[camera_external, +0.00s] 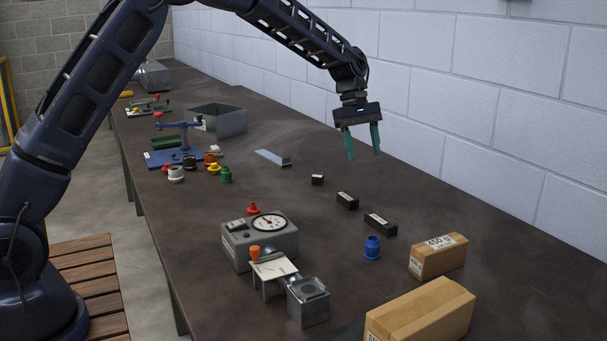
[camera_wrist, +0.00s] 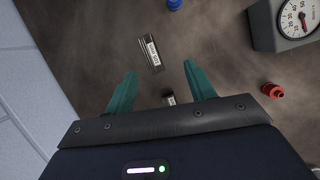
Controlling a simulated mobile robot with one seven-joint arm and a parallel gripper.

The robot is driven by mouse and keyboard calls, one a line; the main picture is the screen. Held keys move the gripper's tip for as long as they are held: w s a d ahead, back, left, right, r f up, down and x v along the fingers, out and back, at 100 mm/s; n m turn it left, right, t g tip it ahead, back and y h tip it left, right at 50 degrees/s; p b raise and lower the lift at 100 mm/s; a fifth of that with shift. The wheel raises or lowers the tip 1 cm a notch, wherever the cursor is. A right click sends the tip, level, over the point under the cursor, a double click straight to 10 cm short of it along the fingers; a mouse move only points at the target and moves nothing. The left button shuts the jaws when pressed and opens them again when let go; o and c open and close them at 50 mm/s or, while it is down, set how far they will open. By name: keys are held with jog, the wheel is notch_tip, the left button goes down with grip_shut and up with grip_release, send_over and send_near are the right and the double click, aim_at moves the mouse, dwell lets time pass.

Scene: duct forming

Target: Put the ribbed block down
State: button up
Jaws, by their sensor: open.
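My gripper (camera_external: 363,155) is open and empty, held above the table near the white wall. Its two green fingers show spread apart in the wrist view (camera_wrist: 160,74). No block is between them. Three dark blocks with pale labels lie on the table in a row: a small one (camera_external: 317,180), a middle one (camera_external: 347,201) and a longer one (camera_external: 380,224). The wrist view shows a labelled dark block (camera_wrist: 151,57) beyond the fingertips and part of another (camera_wrist: 168,98) between the fingers' lines of sight, below them. I cannot make out ribs on any block.
A grey dial gauge (camera_external: 260,242), red knob (camera_external: 253,209), blue knob (camera_external: 373,247) and metal cube (camera_external: 308,302) stand toward the front. Cartons (camera_external: 438,257) (camera_external: 420,312) are at front right. A grey angled piece (camera_external: 272,158) and open metal box (camera_external: 217,121) lie farther back.

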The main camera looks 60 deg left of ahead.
jog(key=s+d+r+m+t+y, duration=0.1)
jog(key=s+d+r+m, duration=0.25)
jog(key=s+r, duration=0.75)
jog(key=s+d+r+m+t+y, duration=0.1)
jog(key=s+d+r+m, duration=0.25)
jog(key=s+r, duration=0.8)
jog(key=s+f+m, duration=0.2)
jog(key=s+m, duration=0.1)
jog(key=s, duration=0.7)
jog(key=s+d+f+m+t+y, duration=0.1)
jog(key=s+f+m, duration=0.1)
jog(key=s, duration=0.9)
jog(key=s+f+m+t+y, duration=0.1)
jog(key=s+m, duration=0.3)
jog(key=s, duration=0.7)
jog(key=shift+s+d+f, duration=0.25)
jog(key=shift+f, duration=0.65)
dwell(1.6)
